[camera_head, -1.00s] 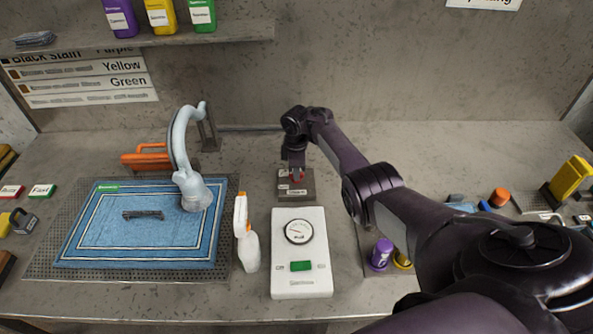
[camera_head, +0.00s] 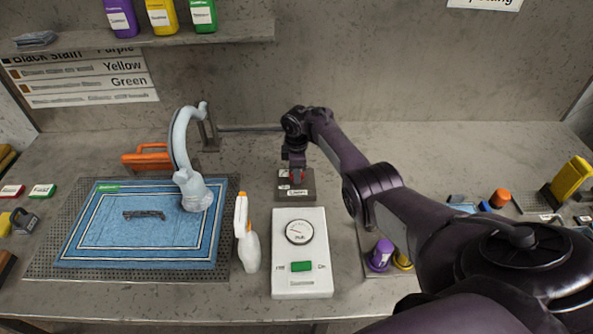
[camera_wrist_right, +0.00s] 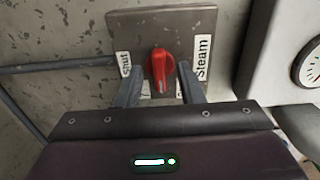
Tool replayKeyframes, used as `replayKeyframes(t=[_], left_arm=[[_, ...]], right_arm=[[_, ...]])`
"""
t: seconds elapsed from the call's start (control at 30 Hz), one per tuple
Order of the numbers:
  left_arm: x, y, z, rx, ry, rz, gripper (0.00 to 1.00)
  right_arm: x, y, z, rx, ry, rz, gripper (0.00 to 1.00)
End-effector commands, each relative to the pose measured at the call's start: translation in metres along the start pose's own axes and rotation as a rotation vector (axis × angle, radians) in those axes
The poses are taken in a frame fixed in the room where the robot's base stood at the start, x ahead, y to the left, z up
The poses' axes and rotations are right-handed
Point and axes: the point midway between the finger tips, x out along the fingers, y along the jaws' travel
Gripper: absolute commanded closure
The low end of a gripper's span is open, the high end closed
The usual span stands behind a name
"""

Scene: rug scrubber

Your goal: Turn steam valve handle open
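The steam valve is a red handle (camera_wrist_right: 160,72) on a grey plate (camera_wrist_right: 177,27) with white labels, "Shut" at left and "Steam" at right in the right wrist view. Another label is partly hidden. The plate also shows in the head view (camera_head: 307,184). My right gripper (camera_wrist_right: 160,92) is open, with one finger on each side of the handle and visible gaps between. Whether a fingertip touches it I cannot tell. In the head view the gripper (camera_head: 296,178) hides most of the handle. My left gripper is not in view.
A white gauge box (camera_head: 301,272) with a green switch stands just in front of the valve plate. A spray bottle (camera_head: 247,240) stands left of it. A blue rug (camera_head: 100,235) lies at left under a pale hose nozzle (camera_head: 196,193). Purple and yellow bottles stand right.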

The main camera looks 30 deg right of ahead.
Motion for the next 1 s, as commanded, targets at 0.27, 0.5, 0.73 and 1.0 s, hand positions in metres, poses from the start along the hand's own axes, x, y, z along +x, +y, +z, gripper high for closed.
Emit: replayKeyframes(t=[0.27, 0.5, 0.73, 1.0], left_arm=[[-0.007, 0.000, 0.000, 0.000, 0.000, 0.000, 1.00], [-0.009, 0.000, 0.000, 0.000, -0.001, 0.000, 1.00], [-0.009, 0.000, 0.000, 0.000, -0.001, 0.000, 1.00], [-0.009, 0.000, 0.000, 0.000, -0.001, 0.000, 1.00]], right_arm=[[-0.040, 0.001, -0.001, -0.001, 0.003, 0.002, 0.65], [-0.071, 0.001, -0.002, -0.002, 0.003, 0.002, 0.65], [-0.077, 0.000, -0.001, -0.001, 0.000, 0.000, 0.65], [-0.077, 0.000, -0.001, -0.001, 0.000, 0.001, 0.65]])
